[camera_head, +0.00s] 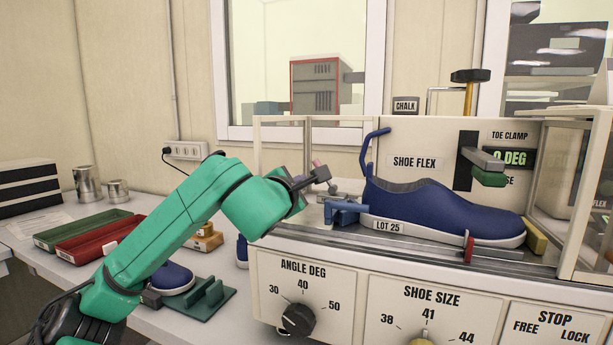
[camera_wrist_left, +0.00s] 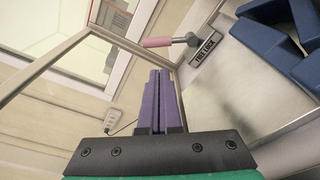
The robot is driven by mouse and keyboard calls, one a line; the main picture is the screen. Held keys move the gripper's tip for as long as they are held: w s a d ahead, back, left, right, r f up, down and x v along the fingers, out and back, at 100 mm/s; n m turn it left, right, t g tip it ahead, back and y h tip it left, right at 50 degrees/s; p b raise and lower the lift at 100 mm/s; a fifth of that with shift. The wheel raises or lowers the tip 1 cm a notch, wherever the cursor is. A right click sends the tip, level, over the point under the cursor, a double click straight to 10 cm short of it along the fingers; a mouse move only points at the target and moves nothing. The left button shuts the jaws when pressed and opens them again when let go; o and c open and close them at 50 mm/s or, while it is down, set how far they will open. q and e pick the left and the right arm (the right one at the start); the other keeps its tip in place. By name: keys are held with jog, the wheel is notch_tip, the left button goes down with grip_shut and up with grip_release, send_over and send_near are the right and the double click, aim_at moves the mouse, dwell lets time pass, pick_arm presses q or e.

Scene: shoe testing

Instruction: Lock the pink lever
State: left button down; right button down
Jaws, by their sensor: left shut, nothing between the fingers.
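The pink lever (camera_wrist_left: 157,42) shows in the left wrist view as a pink grip on a grey metal stem, lying roughly sideways beside a small FREE/LOCK plate (camera_wrist_left: 205,46). In the head view only a small pink bit (camera_head: 316,163) shows, just behind my left gripper's tip. My left gripper (camera_head: 325,173) is shut and empty at the left end of the shoe flex machine (camera_head: 560,285). Its purple fingers (camera_wrist_left: 160,74) point toward the lever in the wrist view, with a small gap in the picture; I cannot tell the depth. My right gripper is out of view.
A blue shoe (camera_head: 440,208) sits in the machine beside a blue clamp (camera_head: 345,211). Clear panels with pale frames (camera_head: 283,120) stand close around the gripper. Green (camera_head: 90,228) and red (camera_head: 105,240) trays lie on the bench at left.

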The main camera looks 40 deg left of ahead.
pick_arm(q)
jog(key=p+x, duration=0.6)
jog(key=x, duration=0.3)
jog(key=shift+r, duration=0.2)
jog(key=shift+w+f, duration=0.1)
jog(key=shift+f, duration=0.05)
